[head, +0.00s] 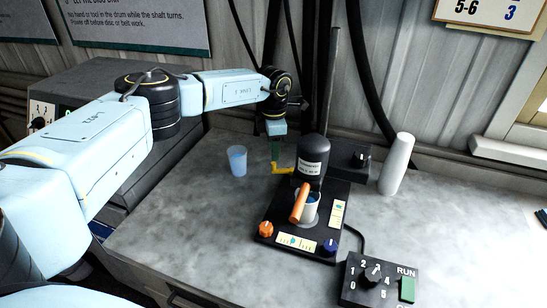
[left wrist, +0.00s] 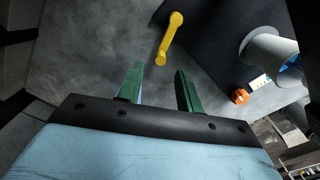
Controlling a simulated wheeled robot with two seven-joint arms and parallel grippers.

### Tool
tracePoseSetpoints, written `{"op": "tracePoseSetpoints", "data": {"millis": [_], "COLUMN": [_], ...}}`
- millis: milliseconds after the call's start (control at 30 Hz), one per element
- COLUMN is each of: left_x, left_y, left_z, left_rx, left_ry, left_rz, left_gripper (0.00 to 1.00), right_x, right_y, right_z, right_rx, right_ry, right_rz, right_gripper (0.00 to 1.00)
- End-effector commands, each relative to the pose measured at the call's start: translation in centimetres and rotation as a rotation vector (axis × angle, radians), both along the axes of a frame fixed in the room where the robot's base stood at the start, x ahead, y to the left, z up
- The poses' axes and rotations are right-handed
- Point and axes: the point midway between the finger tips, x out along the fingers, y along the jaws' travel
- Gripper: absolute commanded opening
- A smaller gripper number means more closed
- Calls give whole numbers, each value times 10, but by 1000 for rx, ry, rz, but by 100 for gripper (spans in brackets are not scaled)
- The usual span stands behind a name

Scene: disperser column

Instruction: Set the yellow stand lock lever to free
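The yellow stand lock lever (head: 284,169) sticks out to the left of the dark disperser column, near the back of its black base plate (head: 268,212). In the left wrist view the yellow lever (left wrist: 169,38) has its free end just beyond the gap between my fingertips. My left gripper (head: 275,152) points down above the lever. In the left wrist view my left gripper (left wrist: 160,75) shows two green fingers spread apart with nothing between them. I cannot tell whether a finger touches the lever. My right gripper is not in view.
A blue cup (head: 237,161) stands left of the base. A white cylinder (head: 397,164) stands to the right. A control box (head: 380,281) with a dial and green switch is at front right. The front-left counter is clear.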

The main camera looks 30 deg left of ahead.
Motion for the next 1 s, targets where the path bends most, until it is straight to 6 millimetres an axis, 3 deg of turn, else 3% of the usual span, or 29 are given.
{"op": "tracePoseSetpoints", "data": {"millis": [200,400,1000], "left_x": [1,0,0], "left_y": [0,1,1], "left_z": [50,77,84], "left_rx": [-1,0,0], "left_ry": [-4,-1,0], "left_rz": [1,1,1], "left_gripper": [36,36,36], "right_x": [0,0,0], "right_y": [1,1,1], "right_z": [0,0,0], "right_rx": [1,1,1], "right_ry": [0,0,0], "right_rz": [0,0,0], "right_gripper": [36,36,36]}}
